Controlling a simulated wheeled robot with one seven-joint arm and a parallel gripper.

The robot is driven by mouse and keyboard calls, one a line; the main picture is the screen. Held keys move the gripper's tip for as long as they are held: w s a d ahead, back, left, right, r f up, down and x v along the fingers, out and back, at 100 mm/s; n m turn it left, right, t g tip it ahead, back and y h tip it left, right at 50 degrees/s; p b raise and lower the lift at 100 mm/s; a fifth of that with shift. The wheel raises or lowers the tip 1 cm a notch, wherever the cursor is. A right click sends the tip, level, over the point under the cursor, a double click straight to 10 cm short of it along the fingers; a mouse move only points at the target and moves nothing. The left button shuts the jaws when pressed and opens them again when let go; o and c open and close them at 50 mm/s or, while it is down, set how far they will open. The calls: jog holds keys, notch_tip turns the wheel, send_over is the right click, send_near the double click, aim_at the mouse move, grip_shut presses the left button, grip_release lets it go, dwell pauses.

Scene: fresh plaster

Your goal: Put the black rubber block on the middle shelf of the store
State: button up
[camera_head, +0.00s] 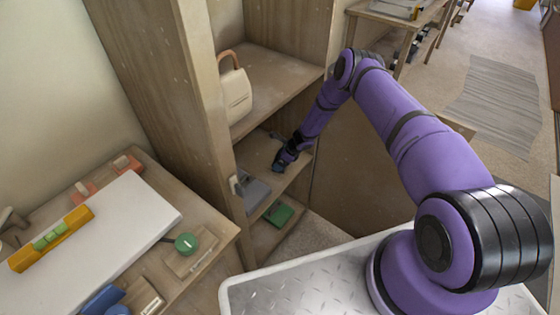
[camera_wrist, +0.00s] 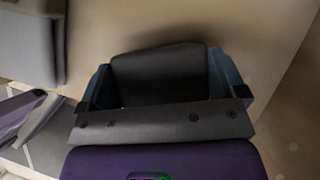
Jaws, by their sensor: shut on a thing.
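My gripper (camera_head: 286,158) reaches into the wooden store (camera_head: 188,70), at the level of the middle shelf (camera_head: 258,152). In the wrist view, my gripper's blue fingers (camera_wrist: 160,88) stand on both sides of the black rubber block (camera_wrist: 160,66) and are shut on it. The block is over or on a pale wooden surface, with a dark shadow at its far edge. I cannot tell whether it touches the surface. In the head view the block is too small and dark to tell apart from my gripper.
A grey object (camera_head: 254,190) lies on the middle shelf, left of my gripper. A beige handled container (camera_head: 236,94) stands on the shelf above. A green box (camera_head: 278,214) is on the shelf below. A bench with a white board (camera_head: 110,235) and a level (camera_head: 50,240) stands left.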

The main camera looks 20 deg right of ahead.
jog(key=shift+f, duration=0.3)
jog(key=o, duration=0.7)
jog(key=shift+f, duration=0.1)
jog(key=shift+o, duration=0.2)
jog(key=v, duration=1.2)
